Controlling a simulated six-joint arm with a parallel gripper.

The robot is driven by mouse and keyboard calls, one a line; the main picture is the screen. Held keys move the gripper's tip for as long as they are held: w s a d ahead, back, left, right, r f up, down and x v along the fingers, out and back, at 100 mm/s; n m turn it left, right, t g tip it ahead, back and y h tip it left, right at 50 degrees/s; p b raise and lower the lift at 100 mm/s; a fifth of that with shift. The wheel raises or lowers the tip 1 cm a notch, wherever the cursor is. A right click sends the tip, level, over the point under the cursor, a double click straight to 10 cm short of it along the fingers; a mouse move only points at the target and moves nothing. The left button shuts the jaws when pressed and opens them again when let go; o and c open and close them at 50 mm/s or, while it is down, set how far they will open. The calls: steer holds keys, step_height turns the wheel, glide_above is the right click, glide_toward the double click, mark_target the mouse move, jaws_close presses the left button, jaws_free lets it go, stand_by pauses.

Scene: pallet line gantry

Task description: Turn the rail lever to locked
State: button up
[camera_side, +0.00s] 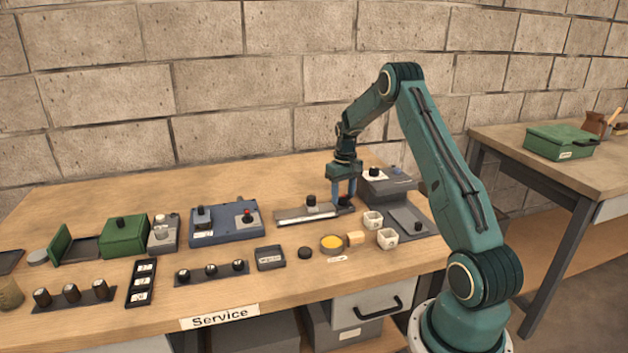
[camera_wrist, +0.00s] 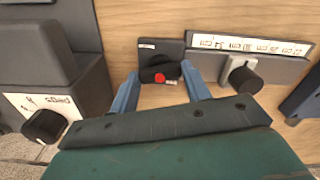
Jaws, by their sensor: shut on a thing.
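The rail lever (camera_wrist: 158,72) is a small black handle with a red mark, on a dark square plate (camera_wrist: 172,47) with small white labels too small to read. My gripper (camera_wrist: 161,79) has its two blue fingers on either side of the lever and is shut on it. In the side view my gripper (camera_side: 344,196) points down at the right end of the grey rail (camera_side: 290,219), where the fingers partly hide the lever (camera_side: 344,201). I cannot tell which label the lever points at.
The rail's black slider knob (camera_wrist: 245,80) stands close to the right of the lever in the wrist view. A grey box with a black knob (camera_wrist: 45,126) is at the left there.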

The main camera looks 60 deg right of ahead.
mark_target(343, 196)
steer(key=shift+r+m, duration=0.1)
steer(key=shift+m, duration=1.5)
steer(key=o, duration=1)
steer(key=shift+r, duration=0.1)
step_height(343, 196, up, 14)
steer(key=shift+f, duration=0.2)
